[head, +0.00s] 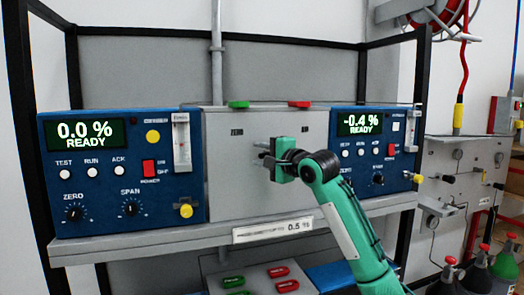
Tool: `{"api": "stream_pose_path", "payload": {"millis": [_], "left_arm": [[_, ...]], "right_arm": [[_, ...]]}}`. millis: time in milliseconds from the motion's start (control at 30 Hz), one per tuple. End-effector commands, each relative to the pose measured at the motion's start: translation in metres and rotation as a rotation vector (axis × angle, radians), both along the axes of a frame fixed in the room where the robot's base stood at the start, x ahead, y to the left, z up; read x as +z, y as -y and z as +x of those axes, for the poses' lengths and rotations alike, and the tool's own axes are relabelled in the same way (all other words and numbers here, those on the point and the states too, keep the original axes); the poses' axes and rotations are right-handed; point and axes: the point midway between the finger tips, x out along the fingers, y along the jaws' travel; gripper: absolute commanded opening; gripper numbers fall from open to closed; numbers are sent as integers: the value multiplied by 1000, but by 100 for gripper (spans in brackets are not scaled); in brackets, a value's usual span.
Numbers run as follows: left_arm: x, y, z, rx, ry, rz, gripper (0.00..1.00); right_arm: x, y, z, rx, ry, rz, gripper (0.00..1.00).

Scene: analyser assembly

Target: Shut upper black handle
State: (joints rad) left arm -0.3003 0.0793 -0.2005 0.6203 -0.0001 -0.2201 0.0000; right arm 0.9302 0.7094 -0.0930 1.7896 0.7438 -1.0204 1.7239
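My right gripper (264,151) is in front of the grey middle panel (225,175), a little right of the panel's centre. Its green body and dark wrist cover part of the panel. Small grey finger parts show at its left side, but their gap is not clear. I cannot make out an upper black handle; it may be hidden behind the gripper, or be too small to tell. A green handle (238,104) and a red handle (300,104) sit along the panel's top edge. My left gripper is not in view.
Blue analysers flank the panel: the left one (90,190) reads 0.0 %, the right one (345,110) reads -0.4 %. A grey shelf (150,245) runs beneath. Green and red tags (278,271) lie lower down. Gas cylinders (478,268) and a valve panel (455,180) stand right.

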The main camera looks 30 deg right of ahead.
Motion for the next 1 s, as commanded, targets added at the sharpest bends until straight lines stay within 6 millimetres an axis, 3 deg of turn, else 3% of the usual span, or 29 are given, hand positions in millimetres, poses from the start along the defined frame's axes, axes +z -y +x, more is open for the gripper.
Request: {"api": "stream_pose_path", "payload": {"millis": [233,400,433,767,1000], "left_arm": [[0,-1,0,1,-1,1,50],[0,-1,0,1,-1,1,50],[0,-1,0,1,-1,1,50],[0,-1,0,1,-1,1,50],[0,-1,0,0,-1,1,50]], "right_arm": [[0,0,0,0,0,0,36],[0,0,0,0,0,0,3],[0,0,0,0,0,0,0],[-2,0,0,-1,-8,-29,0],[-7,1,0,-1,-37,-151,0]]}}
